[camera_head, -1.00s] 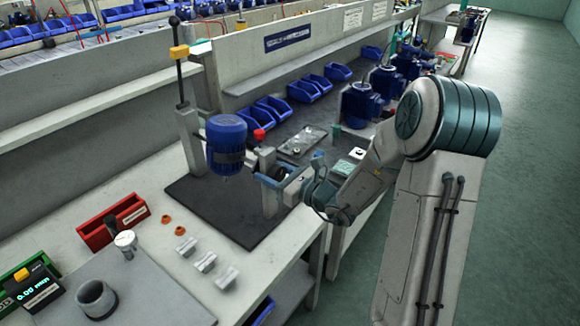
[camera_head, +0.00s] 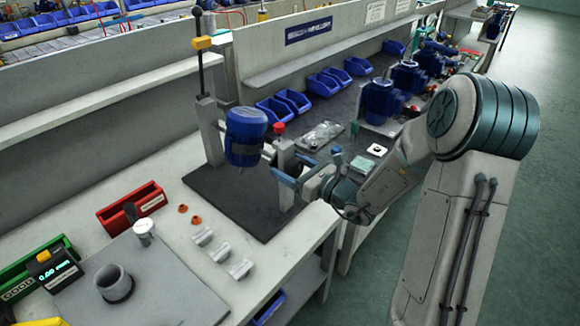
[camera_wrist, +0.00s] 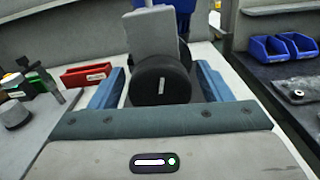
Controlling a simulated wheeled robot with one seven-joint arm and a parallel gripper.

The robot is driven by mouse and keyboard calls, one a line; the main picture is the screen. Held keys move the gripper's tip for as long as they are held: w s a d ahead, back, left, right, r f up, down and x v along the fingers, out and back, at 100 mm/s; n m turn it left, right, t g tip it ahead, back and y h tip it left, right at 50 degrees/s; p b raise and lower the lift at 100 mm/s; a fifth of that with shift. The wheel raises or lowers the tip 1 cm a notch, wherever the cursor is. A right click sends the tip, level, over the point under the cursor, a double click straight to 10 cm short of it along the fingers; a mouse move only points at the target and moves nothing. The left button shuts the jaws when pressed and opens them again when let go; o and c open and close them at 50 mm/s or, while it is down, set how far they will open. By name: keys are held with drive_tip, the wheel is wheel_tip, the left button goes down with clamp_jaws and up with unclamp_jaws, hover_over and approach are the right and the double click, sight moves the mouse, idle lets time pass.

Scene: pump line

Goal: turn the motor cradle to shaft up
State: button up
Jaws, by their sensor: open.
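The blue motor (camera_head: 246,137) sits in the cradle between a far grey post (camera_head: 211,130) and a near post (camera_head: 285,158) on a dark base plate (camera_head: 222,196). Its rounded blue end is up, leaning slightly; the shaft cannot be made out. My gripper (camera_head: 282,168) is open at the near post, on the side away from the motor. A gap shows on each side. The grey post (camera_wrist: 152,33) rises behind the hub, with a bit of blue motor beyond.
A red bin (camera_head: 132,208), orange caps and grey blocks (camera_head: 220,252) lie left and in front. Blue bins (camera_head: 291,101) stand behind.

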drive_tip(key=b+v, duration=0.1)
drive_tip(key=v, duration=1.2)
drive_tip(key=shift+s+d+r, duration=0.1)
